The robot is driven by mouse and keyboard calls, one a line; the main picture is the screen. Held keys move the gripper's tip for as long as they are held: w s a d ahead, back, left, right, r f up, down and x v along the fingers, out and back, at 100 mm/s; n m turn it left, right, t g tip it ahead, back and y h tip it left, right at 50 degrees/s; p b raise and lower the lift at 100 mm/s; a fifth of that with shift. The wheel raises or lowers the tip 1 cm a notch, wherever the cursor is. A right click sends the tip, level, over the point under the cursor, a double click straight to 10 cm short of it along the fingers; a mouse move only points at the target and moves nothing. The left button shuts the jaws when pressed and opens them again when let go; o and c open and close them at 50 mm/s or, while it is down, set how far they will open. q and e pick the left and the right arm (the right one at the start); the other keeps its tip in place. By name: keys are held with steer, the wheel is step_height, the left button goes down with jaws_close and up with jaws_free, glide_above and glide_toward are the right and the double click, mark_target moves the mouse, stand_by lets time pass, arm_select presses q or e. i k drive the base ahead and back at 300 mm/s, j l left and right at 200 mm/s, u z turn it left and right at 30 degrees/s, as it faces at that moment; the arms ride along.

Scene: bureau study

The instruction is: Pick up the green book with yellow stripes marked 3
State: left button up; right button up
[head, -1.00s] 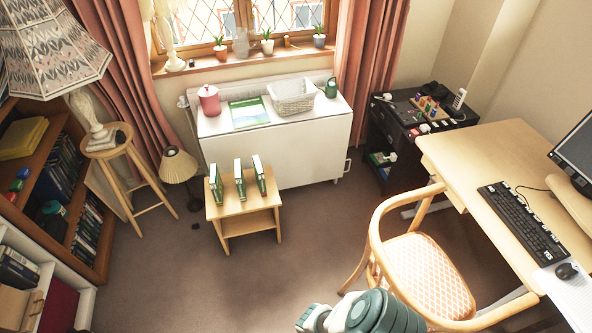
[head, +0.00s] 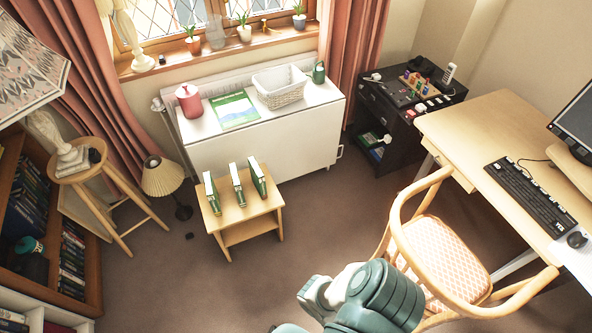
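Three green books with white page edges stand upright in a row on a small wooden side table (head: 244,217). They are the left book (head: 212,193), the middle book (head: 237,187) and the right book (head: 258,178). Stripes and numbers on them are too small to read, so I cannot tell which is marked 3. Part of my teal and white arm shows at the bottom centre, well in front of the table and apart from the books. Neither gripper's fingers can be seen.
A wooden armchair (head: 446,262) and a desk (head: 493,140) stand at the right. A white cabinet (head: 270,150) is behind the side table. A stool (head: 84,172) and a small lamp (head: 162,178) stand at the left. The carpet (head: 200,285) in front of the table is clear.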

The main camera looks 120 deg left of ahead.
mark_target(212, 192)
steer(key=k+u, duration=0.2)
steer(key=u, duration=0.2)
steer(key=k+j+u, duration=0.1)
steer(key=u, duration=0.3)
steer(key=k+j+u, duration=0.15)
steer(key=u, duration=0.25)
steer(key=k, duration=0.1)
